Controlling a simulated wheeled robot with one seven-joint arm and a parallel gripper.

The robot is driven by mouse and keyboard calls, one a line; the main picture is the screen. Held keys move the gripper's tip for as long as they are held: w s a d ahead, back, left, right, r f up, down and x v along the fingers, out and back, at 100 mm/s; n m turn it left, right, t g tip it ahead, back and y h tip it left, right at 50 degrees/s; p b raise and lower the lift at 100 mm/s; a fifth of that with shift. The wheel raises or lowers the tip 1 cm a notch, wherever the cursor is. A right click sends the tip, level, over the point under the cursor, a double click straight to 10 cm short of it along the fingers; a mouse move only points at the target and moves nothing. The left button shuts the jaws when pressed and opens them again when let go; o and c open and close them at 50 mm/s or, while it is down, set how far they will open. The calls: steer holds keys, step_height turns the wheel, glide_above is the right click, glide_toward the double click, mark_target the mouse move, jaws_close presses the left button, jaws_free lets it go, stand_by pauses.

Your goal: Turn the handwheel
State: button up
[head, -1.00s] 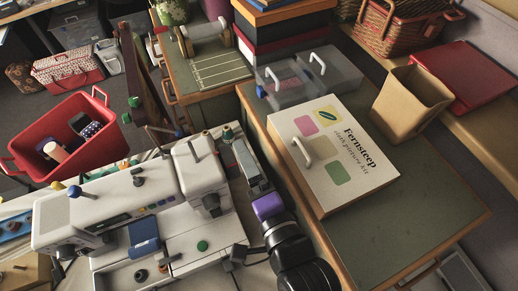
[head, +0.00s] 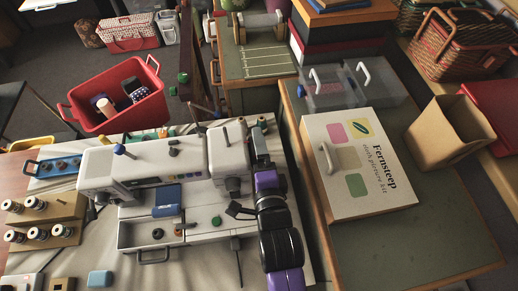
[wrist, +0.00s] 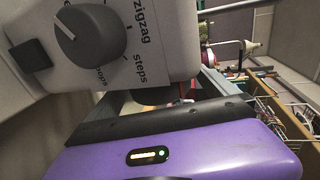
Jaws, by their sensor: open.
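The white sewing machine (head: 150,165) stands on the cloth-covered table in the head view. My gripper (head: 259,138) is at the machine's right end, pointing toward the back, close beside the end housing (head: 229,150). In the wrist view the machine's end housing (wrist: 165,30) fills the upper left, with a grey dial (wrist: 90,37) marked "zigzag" and "steps". My gripper is open and shows below the housing; its fingertips are partly hidden by it. A dark rounded part shows just under the housing. I cannot tell whether it is the handwheel, which I cannot clearly make out in either view.
A white Fernsteep kit box (head: 355,165) lies on the green-topped bench right of my arm. A thread rack (head: 45,220) stands left of the machine, and a red bin (head: 120,95) is behind it. A wire basket (wrist: 285,105) shows at right in the wrist view.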

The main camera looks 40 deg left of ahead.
steer(key=shift+w+a, duration=0.15)
steer(key=shift+a, duration=0.05)
steer(key=c, duration=1.3)
steer(key=shift+c, duration=0.2)
steer(key=shift+f, duration=0.1)
steer(key=o, duration=1.3)
steer(key=shift+o, duration=0.2)
steer(key=shift+d, duration=0.1)
steer(key=b+v, duration=0.1)
steer(key=v, duration=0.6)
steer(key=shift+s+d, duration=0.25)
steer(key=shift+s, duration=0.05)
